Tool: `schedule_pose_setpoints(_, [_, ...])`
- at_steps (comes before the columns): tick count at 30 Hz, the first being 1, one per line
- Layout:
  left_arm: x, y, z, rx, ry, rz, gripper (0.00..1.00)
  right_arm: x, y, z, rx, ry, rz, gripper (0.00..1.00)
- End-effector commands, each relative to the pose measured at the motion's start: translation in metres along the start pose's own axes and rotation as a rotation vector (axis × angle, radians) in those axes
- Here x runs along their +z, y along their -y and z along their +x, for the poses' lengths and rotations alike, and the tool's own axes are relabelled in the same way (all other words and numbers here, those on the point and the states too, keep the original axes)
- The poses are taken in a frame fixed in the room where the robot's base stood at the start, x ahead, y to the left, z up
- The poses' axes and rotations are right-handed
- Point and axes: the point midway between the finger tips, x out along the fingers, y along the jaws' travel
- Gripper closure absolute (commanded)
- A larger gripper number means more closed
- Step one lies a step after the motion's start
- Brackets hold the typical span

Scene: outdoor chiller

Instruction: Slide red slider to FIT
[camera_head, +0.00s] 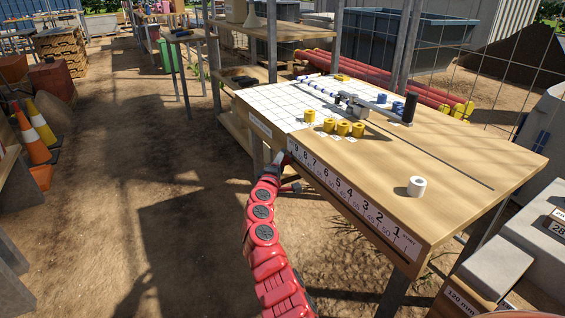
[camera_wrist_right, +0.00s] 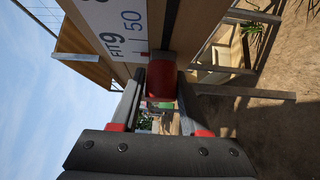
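The red slider (camera_wrist_right: 161,84) sits on the edge of the wooden board in the right wrist view, beside the end of the white scale strip marked FIT 9 (camera_wrist_right: 113,45). My right gripper (camera_wrist_right: 162,92) has one finger close against each side of the slider and appears shut on it. In the head view my red right arm reaches up to the far left end of the numbered strip (camera_head: 345,195), where the right gripper (camera_head: 279,166) is small and partly hidden. The slider is not clear in that view. My left gripper is not in view.
Grey blocks (camera_head: 485,266) stand at the lower right. Traffic cones (camera_head: 38,130) stand at the left. The dirt ground between is open.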

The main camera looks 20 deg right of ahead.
Motion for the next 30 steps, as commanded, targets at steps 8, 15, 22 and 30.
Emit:
schedule_pose_setpoints(8, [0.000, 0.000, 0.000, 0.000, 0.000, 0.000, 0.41, 0.000, -0.001, 0.000, 0.001, 0.001, 0.001, 0.29])
schedule_pose_setpoints(15, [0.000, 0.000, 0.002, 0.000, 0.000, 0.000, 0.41, 0.000, -0.001, -0.002, 0.001, 0.002, 0.000, 0.29])
schedule_pose_setpoints(22, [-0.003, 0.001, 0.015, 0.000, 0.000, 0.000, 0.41, 0.000, -0.004, -0.025, 0.004, -0.001, -0.002, 0.29])
schedule_pose_setpoints(30, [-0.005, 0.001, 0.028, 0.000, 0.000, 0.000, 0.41, -0.002, -0.003, -0.072, 0.004, -0.004, -0.001, 0.29])
